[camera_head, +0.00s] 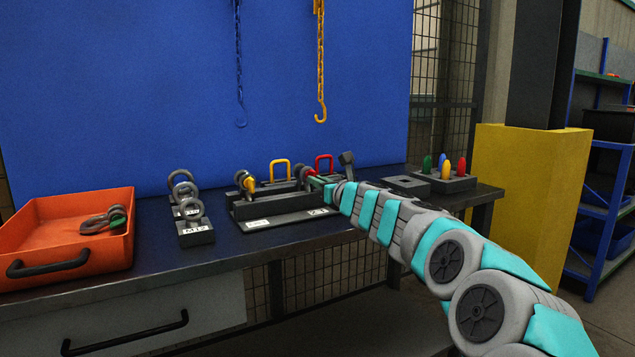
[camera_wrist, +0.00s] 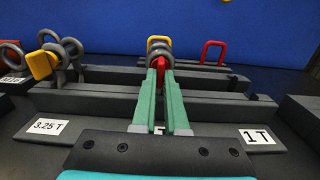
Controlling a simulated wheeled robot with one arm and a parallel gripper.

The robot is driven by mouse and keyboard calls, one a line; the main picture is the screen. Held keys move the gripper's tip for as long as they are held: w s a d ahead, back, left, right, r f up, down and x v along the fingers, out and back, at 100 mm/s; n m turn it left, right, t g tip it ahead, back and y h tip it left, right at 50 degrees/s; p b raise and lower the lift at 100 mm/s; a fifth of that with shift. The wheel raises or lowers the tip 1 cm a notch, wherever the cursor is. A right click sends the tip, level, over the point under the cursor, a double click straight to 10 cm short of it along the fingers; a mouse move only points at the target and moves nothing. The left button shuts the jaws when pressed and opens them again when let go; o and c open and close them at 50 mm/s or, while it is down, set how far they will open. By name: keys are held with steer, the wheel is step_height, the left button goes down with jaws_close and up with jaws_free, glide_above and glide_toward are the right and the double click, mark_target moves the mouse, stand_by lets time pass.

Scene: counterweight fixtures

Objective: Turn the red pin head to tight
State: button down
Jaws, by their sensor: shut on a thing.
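The red pin head (camera_wrist: 161,66) is in the middle of the wrist view, between the two teal fingertips of my gripper (camera_wrist: 160,72). My gripper is shut on it. Its grey shackle (camera_wrist: 157,49) stands just behind it, on the dark fixture (camera_wrist: 105,103); a "1 T" label (camera_wrist: 256,137) is at the fixture's front right. In the head view my gripper (camera_head: 318,184) reaches in from the right to the fixture's right end.
A yellow pin head (camera_wrist: 40,65) on another shackle is to the left, by a "3.25 T" label (camera_wrist: 48,126). Yellow (camera_head: 280,169) and red (camera_head: 324,164) handles stand behind. An orange tray (camera_head: 70,265) is at the bench's left, a peg block (camera_head: 443,181) at the right.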

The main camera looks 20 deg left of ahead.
steer(key=shift+f, duration=0.1)
steer(key=c, duration=0.9)
jaws_free()
steer(key=shift+c, duration=0.2)
steer(key=shift+s, duration=0.1)
steer(key=shift+b+v, duration=1.1)
steer(key=shift+v, duration=2.7)
